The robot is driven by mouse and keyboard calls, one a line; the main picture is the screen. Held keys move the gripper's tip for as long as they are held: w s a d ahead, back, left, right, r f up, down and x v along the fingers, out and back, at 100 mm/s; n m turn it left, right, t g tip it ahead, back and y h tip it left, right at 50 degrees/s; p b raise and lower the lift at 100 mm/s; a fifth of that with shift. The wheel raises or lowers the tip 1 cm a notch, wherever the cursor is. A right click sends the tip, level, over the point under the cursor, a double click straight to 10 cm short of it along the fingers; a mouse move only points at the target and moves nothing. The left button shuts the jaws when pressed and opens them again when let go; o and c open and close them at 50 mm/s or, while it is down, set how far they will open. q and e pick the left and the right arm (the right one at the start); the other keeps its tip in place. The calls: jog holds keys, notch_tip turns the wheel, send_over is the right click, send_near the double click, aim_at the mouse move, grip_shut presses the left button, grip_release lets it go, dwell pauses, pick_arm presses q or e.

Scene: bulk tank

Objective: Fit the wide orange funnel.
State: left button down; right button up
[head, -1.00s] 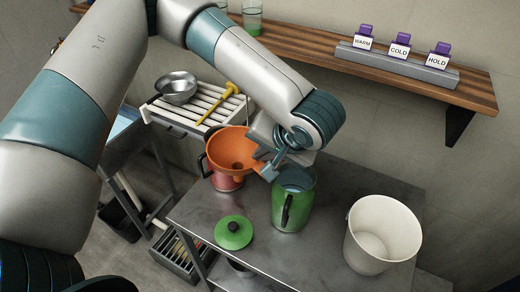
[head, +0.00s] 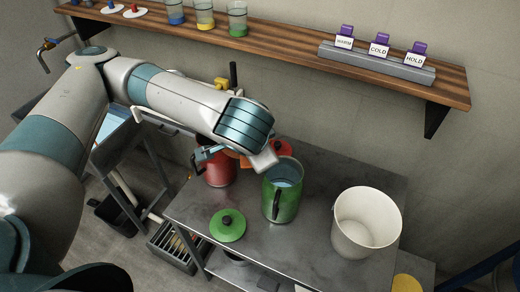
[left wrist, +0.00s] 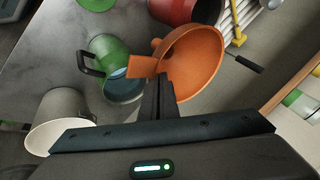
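The orange funnel (left wrist: 195,60) shows in the left wrist view as a wide bowl with a flat tab. My left gripper (left wrist: 163,85) appears shut on that tab. In the head view my wrist hides most of the funnel, leaving a sliver of orange (head: 244,158) between the red vessel and the green jug. The green jug (head: 281,198) stands upright and open on the metal table, bluish inside; it also shows in the left wrist view (left wrist: 106,48). The funnel is beside the jug's mouth; whether they touch I cannot tell. My right gripper is not in view.
The red vessel (head: 218,172) stands left of the jug. A green lid (head: 228,225) lies in front, and a red lid (head: 282,148) lies behind. A white bucket (head: 365,222) stands at the right. A wooden shelf (head: 290,48) runs along the wall above.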

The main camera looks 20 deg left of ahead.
pick_arm(q)
jog(key=w+a+r+m+h+p, duration=0.1)
jog(key=a+r+m+h+p, duration=0.15)
jog(key=a+r, duration=0.4)
jog(key=w+a+r+m+h+p, duration=0.1)
jog(key=a+r+m+p, duration=0.2)
jog(key=a, duration=0.6)
notch_tip(320, 180, down, 8)
jog(key=b, duration=0.6)
jog(key=shift+r+m, duration=0.25)
jog(key=shift+m, duration=0.1)
jog(key=shift+d+f+b, duration=0.1)
jog(key=shift+b, duration=0.2)
notch_tip(320, 180, down, 6)
jog(key=b, duration=0.3)
jog(key=shift+b, duration=0.4)
jog(key=shift+w+f, duration=0.1)
